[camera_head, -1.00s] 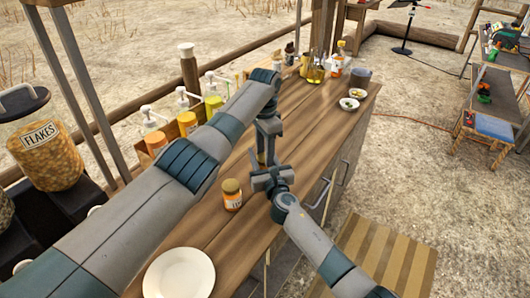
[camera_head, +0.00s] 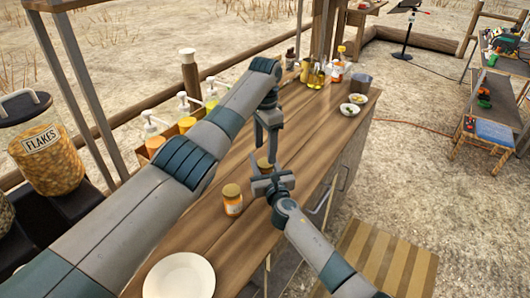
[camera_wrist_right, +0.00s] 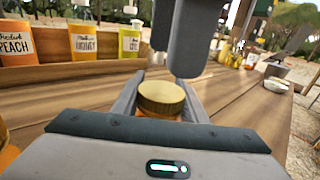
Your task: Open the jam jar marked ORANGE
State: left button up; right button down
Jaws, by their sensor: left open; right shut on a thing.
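A jar with a gold lid (camera_wrist_right: 162,100) stands between the fingers of my right gripper (camera_wrist_right: 158,97), which is shut on it. The lid is on, and its label is hidden. In the head view this jar (camera_head: 263,163) shows only partly behind my grippers. My left gripper (camera_head: 269,150) is open and points down, close above the jar; its fingers also hang over the lid in the right wrist view (camera_wrist_right: 186,45). A second jar, orange with a gold lid (camera_head: 232,200), stands upright on the counter, left of my right gripper; its label is too small to read.
The wooden counter (camera_head: 210,237) holds a white plate (camera_head: 179,276) at the near end. Pump bottles stand in a wooden rack (camera_wrist_right: 60,75) along the left edge, labelled PEACH and HONEY among others. Bottles and small bowls (camera_head: 349,109) stand at the far end.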

jog(key=c, duration=1)
grip_release()
jog(key=shift+f, duration=0.2)
jog(key=shift+r, duration=0.1)
jog(key=v, duration=1.6)
jog(key=shift+s+d, duration=0.1)
jog(key=shift+s, duration=0.15)
jog(key=shift+s+d, duration=0.1)
jog(key=shift+s, duration=0.25)
jog(key=shift+o, duration=0.6)
